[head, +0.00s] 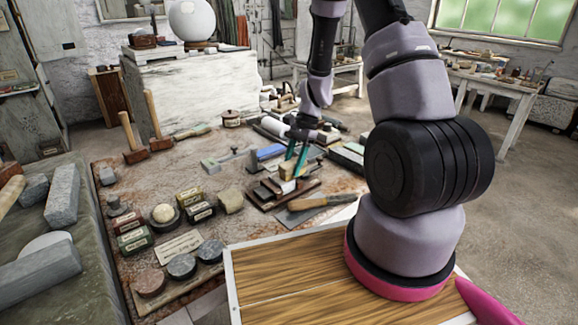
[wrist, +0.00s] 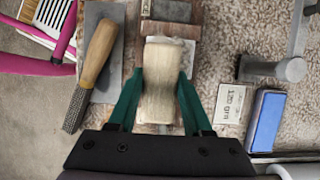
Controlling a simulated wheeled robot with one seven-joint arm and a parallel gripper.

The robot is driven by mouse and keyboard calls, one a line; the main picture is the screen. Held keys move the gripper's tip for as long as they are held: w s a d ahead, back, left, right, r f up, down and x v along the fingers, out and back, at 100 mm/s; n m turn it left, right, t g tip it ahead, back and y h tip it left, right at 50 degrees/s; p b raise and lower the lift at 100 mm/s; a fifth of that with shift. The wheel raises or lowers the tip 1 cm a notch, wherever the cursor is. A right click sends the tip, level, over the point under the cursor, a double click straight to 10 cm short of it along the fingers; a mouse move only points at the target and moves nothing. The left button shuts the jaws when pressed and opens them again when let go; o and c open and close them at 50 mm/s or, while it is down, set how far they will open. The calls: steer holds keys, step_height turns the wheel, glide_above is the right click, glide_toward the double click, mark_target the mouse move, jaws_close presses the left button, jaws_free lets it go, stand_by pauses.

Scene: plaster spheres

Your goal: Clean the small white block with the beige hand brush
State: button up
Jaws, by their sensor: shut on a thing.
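My gripper (head: 296,160) is low over the cluttered worktop in the head view. In the wrist view its green fingers (wrist: 160,92) are shut on the sides of the beige hand brush (wrist: 160,75). The brush also shows as a small beige shape between the fingers in the head view (head: 287,170). A small white patch (head: 288,187) right below the brush looks like the small white block. In the wrist view a pale edge (wrist: 189,52) shows past the brush's far end; the rest is hidden under it. I cannot tell whether brush and block touch.
Dark flat blocks (head: 264,197) lie around the spot. A wooden-handled rasp (wrist: 98,55) lies to the left in the wrist view. A small labelled box (wrist: 229,103) and a blue block (wrist: 266,120) are to the right. Mallets (head: 152,120) stand at the worktop's far left.

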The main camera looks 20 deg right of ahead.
mark_target(282, 166)
steer(key=shift+a, duration=0.15)
steer(key=shift+s+a, duration=0.3)
steer(key=shift+a, duration=0.35)
steer(key=shift+s+a, duration=0.25)
steer(key=shift+a, duration=0.4)
steer(key=shift+s+a, duration=0.3)
steer(key=shift+a, duration=0.35)
steer(key=shift+w+d+r, duration=0.25)
steer(key=shift+d+r, duration=0.1)
steer(key=shift+d, duration=0.2)
steer(key=shift+w+d+r, duration=0.2)
steer(key=shift+d+r, duration=0.15)
steer(key=shift+d, duration=0.15)
steer(key=shift+s+a+f, duration=0.1)
steer(key=shift+s+a, duration=0.15)
steer(key=shift+a, duration=0.3)
steer(key=shift+s+a, duration=0.2)
steer(key=shift+a, duration=0.3)
